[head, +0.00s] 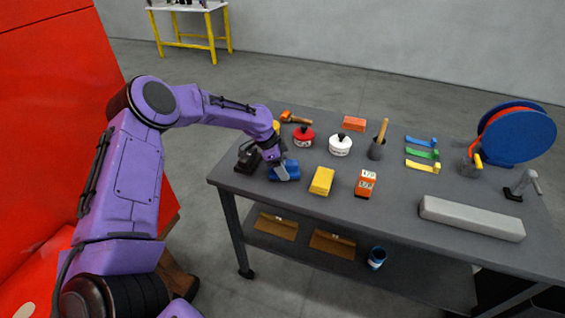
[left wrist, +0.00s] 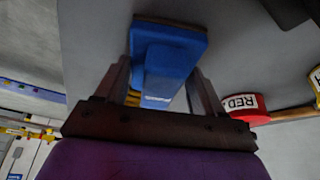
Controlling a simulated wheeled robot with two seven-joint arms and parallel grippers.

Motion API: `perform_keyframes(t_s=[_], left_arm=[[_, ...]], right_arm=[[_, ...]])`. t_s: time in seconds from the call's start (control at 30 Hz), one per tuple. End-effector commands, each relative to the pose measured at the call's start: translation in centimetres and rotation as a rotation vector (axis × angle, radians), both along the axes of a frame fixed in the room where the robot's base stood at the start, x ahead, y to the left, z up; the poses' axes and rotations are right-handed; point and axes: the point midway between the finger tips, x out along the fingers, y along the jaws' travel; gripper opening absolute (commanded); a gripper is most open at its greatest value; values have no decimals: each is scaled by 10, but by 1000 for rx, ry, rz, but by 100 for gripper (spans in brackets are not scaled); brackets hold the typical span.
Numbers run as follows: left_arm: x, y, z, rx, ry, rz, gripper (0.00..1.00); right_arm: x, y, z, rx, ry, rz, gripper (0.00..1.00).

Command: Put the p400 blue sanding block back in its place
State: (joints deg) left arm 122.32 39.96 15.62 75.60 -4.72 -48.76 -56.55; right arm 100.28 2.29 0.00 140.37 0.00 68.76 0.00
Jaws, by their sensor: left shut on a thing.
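The blue sanding block (head: 286,170) is at the left end of the grey table (head: 300,205), left of a yellow block (head: 321,181). My left gripper (head: 279,172) is shut on it from above. In the left wrist view the blue block (left wrist: 168,55) sits between the two fingers of my left gripper (left wrist: 165,90), with its wider base pointing away from the gripper. I cannot tell whether its base touches the table. My right gripper is not in view.
An orange block (head: 366,183) stands right of the yellow one. A long grey bar (head: 471,218) lies at the right. Table surface between them is clear.

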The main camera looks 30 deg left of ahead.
Motion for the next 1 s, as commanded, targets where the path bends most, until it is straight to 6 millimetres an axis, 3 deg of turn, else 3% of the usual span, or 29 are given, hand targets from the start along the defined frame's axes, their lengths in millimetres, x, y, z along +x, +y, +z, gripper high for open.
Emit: perform_keyframes(t_s=[0.27, 0.3, 0.37, 0.73, 1.0], left_arm=[[0, 0, -4, 0, -1, 0, 36], [0, 0, -3, -1, -1, 0, 79], [0, 0, -3, -1, -1, 0, 94], [0, 1, 6, 0, -3, 1, 94], [-14, 22, 66, -1, -8, 1, 94]], right_arm=[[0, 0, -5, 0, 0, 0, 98], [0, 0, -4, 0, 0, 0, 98], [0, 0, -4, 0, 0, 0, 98], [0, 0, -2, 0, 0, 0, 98], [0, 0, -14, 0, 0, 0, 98]])
